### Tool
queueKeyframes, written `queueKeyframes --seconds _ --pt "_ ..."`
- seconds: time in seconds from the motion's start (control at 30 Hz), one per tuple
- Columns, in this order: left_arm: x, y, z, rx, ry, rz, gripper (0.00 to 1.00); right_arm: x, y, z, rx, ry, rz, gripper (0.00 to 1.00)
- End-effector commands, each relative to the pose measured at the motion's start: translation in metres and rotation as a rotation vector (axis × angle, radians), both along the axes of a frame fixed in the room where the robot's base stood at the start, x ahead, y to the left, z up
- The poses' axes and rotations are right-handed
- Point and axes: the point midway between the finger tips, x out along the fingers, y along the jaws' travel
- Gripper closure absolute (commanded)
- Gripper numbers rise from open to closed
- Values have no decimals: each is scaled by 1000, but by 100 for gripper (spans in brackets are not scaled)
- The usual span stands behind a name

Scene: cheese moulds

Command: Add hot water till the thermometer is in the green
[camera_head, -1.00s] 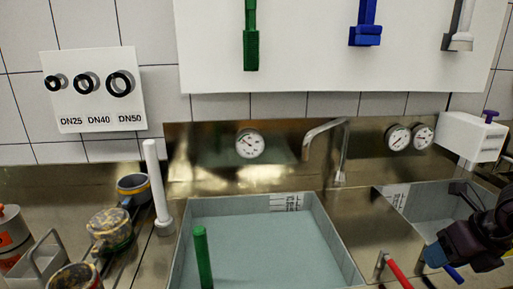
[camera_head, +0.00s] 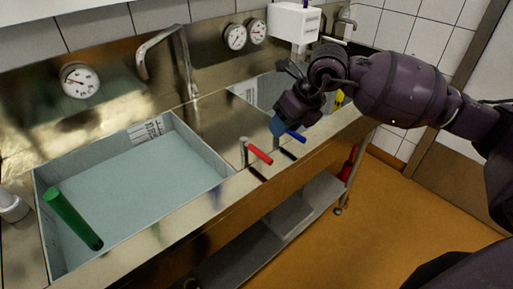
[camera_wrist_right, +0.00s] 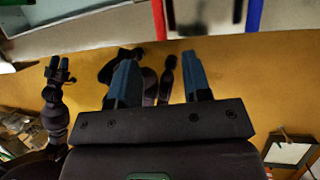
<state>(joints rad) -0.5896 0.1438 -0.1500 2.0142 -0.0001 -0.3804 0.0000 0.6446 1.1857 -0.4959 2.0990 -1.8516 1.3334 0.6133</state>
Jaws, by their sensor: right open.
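A round white dial (camera_head: 79,80) is on the steel backsplash above the large basin; its needle shows, but no green band can be made out. The basin (camera_head: 207,150) holds pale bluish water, and a bent steel spout (camera_head: 143,62) stands behind it. A red lever (camera_head: 260,154) and a blue lever (camera_head: 296,136) stick out at the counter's front edge; the wrist view shows the red lever (camera_wrist_right: 158,18) too. My right gripper (camera_wrist_right: 160,78) is open and empty, close to the blue lever in the head view; contact cannot be told. My left gripper (camera_wrist_right: 60,72) shows small in the wrist view.
Two more dials (camera_head: 245,34) sit on the backsplash by a white box (camera_head: 294,22). A green rod (camera_head: 72,218) leans in the basin. A smaller sink (camera_head: 245,92) is behind my right gripper. The orange floor (camera_head: 340,240) in front is mostly clear.

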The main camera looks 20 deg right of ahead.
Motion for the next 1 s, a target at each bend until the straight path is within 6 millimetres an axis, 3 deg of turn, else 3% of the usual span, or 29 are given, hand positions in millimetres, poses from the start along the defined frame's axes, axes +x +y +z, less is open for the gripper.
queueKeyframes --seconds 0.3,0.43,0.7,0.83,1.0 --pt "0 0 1 0 -1 0 57 -1 -1 -2 0 5 -2 56" --pt "2 0 6 0 -6 0 57 -13 -3 -19 9 49 -10 56" --pt "7 0 26 0 -28 0 57 -75 23 -91 179 267 -40 56" --pt "8 0 33 1 -34 0 57 -107 48 -113 360 379 -81 56" --pt "7 1 42 0 -37 2 57 -138 83 -122 676 520 -212 56"
